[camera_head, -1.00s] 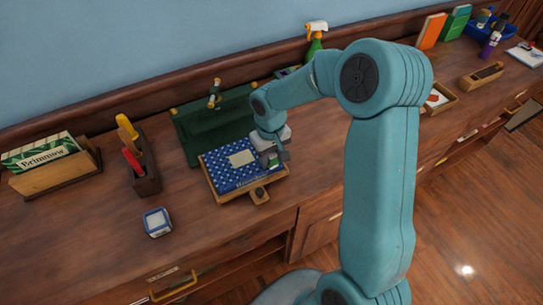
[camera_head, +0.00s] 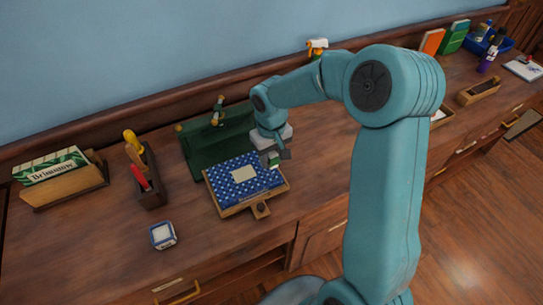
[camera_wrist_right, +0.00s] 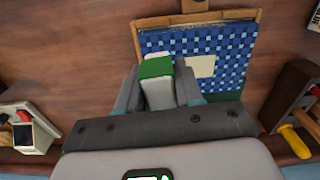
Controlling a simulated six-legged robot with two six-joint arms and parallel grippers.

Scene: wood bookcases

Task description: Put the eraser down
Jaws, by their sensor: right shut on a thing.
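The eraser, a small white block with a green band (camera_wrist_right: 155,70), is held between the fingers of my right gripper (camera_wrist_right: 157,88) in the wrist view. In the head view the eraser (camera_head: 274,161) shows small at the end of my right gripper (camera_head: 277,154), by the far right corner of a blue patterned notebook (camera_head: 240,187). The notebook also fills the upper middle of the wrist view (camera_wrist_right: 225,62). The gap between eraser and surface below cannot be told. My left gripper is in no view.
The notebook lies in a wooden tray (camera_head: 231,211). A dark green box (camera_head: 205,157) stands behind it. A pen holder (camera_head: 151,190), a box of files (camera_head: 64,187) and a small white-blue item (camera_head: 162,236) are to the left. Bare wood lies between them.

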